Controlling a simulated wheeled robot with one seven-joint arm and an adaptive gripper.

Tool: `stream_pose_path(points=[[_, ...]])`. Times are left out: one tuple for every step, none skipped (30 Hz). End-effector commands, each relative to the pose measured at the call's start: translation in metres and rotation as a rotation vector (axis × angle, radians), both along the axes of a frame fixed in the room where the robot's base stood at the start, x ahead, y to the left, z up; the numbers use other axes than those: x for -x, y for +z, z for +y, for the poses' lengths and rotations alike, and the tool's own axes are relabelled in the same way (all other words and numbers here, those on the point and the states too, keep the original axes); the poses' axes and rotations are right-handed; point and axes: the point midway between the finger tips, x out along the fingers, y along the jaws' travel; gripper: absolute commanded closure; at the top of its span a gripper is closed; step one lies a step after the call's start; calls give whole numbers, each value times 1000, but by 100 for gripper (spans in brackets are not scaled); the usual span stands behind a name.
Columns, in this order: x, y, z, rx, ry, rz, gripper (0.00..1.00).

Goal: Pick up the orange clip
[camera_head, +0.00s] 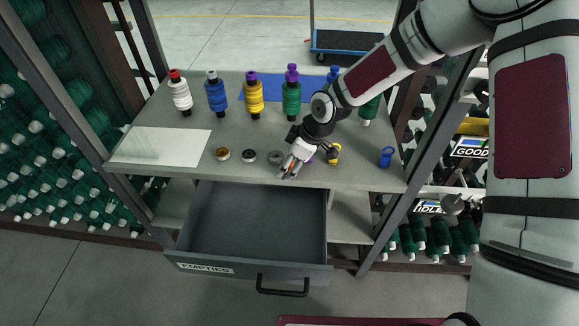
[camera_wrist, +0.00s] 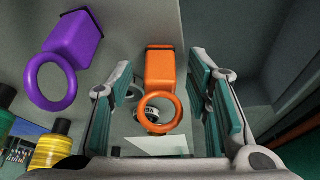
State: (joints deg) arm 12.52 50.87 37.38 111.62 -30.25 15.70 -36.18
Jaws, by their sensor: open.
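The orange clip (camera_wrist: 160,70), a block with a ring at its end, is in the middle of the wrist view, between the two fingers of my gripper (camera_wrist: 163,82). Gaps show on both sides of it, so the fingers look apart from it. In the head view my gripper (camera_head: 291,166) is low at the table's front edge, and only a little orange shows between its fingers. A purple clip (camera_wrist: 72,45) is just left of the left finger in the wrist view; in the head view it is mostly hidden behind my gripper.
Small spools, including a grey one (camera_head: 275,157), sit left of my gripper. Thread cones (camera_head: 254,96) line the back. The open, empty drawer (camera_head: 250,222) juts out below.

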Motion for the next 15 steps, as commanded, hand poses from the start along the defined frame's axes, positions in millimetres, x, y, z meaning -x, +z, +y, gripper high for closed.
stream_pose_path(points=[[0,0,0,0,0,0,55],[0,0,0,0,0,0,55],[0,0,0,0,0,0,55],[0,0,0,0,0,0,55],[0,0,0,0,0,0,60],[0,0,0,0,0,0,69],[0,0,0,0,0,0,75],[0,0,0,0,0,0,82],[0,0,0,0,0,0,91],[0,0,0,0,0,0,98],[0,0,0,0,0,0,98],[0,0,0,0,0,0,98],[0,0,0,0,0,0,98],[0,0,0,0,0,0,100],[0,0,0,0,0,0,100]])
